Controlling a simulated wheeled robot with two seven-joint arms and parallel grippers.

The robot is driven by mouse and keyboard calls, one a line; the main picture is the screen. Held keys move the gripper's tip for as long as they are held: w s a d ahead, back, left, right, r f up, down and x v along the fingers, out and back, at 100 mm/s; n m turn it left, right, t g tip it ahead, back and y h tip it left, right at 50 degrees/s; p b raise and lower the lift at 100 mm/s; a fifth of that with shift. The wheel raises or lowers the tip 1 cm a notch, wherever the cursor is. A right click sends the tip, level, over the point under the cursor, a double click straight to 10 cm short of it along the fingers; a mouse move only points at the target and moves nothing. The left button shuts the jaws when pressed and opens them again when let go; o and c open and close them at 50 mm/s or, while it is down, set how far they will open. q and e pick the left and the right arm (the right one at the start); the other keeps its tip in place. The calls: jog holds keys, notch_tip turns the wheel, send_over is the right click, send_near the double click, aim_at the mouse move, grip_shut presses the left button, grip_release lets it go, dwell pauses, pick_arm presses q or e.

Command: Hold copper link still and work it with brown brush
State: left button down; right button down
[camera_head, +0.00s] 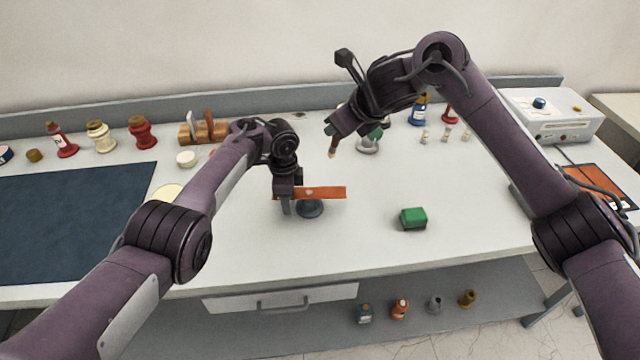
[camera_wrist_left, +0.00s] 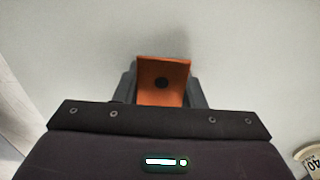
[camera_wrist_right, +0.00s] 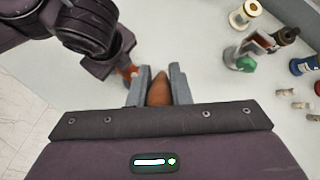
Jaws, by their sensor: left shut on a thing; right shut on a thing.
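The copper link (camera_head: 328,192), a flat orange bar, shows right of my left gripper (camera_head: 287,205) in the head view, above a dark round base (camera_head: 310,209). My left gripper is shut on its left end. The left wrist view shows the link (camera_wrist_left: 172,69) with a dark round spot between the fingers. My right gripper (camera_head: 337,132) is shut on the brown brush (camera_head: 332,152), held in the air behind and above the link, apart from it. The right wrist view shows the brush (camera_wrist_right: 158,92) between the fingers. Whether the link touches the base is unclear.
A green block (camera_head: 413,218) lies right of the link. Bottles and a wooden rack (camera_head: 203,133) line the back. A dark blue mat (camera_head: 70,215) covers the left; a white device (camera_head: 548,115) stands at the right. The bench between link and green block is clear.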

dwell(0.5)
jog(key=shift+s+d, duration=0.15)
jog(key=shift+s, duration=0.05)
jog(key=s+d+r+t+y, duration=0.1)
jog(key=s+d+r+y, duration=0.15)
jog(key=d, duration=0.35)
jog(key=f, duration=0.5)
jog(key=shift+s+d+f, duration=0.1)
jog(key=shift+s+d, duration=0.1)
jog(key=shift+s, duration=0.1)
jog(key=shift+r+t, duration=0.3)
jog(key=shift+r, duration=0.15)
